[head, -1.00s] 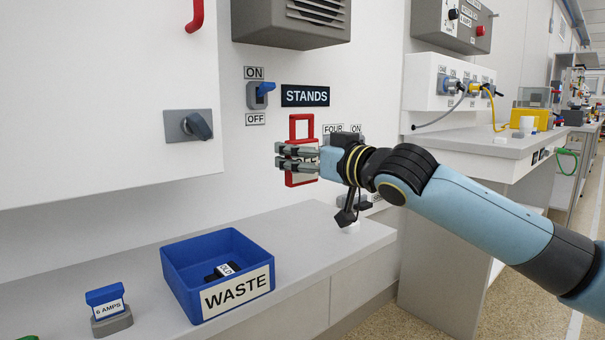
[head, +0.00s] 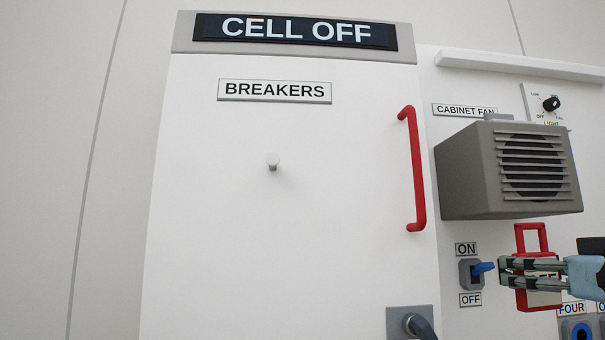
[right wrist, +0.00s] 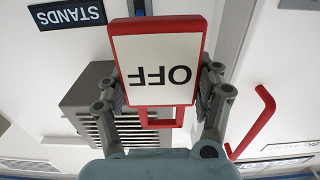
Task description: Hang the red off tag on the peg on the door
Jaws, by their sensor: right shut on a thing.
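The red off tag (head: 531,241) has a red frame with an open loop at its top and a white face. My right gripper (head: 512,272) is shut on it and holds it upright, in front of the wall at the right of the head view. In the right wrist view the off tag (right wrist: 160,62) sits between the fingers (right wrist: 160,95), its word OFF upside down. The peg (head: 272,161) is a small pale knob on the white door (head: 330,230), under the BREAKERS label, bare, well left of and above the tag. My left gripper is not in view.
A red handle (head: 415,170) stands out along the door's right edge, between peg and tag. A grey fan box (head: 465,175) juts out above the tag. A blue ON/OFF switch (head: 483,267) is just left of my fingers. A grey door latch (head: 411,322) is low on the door.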

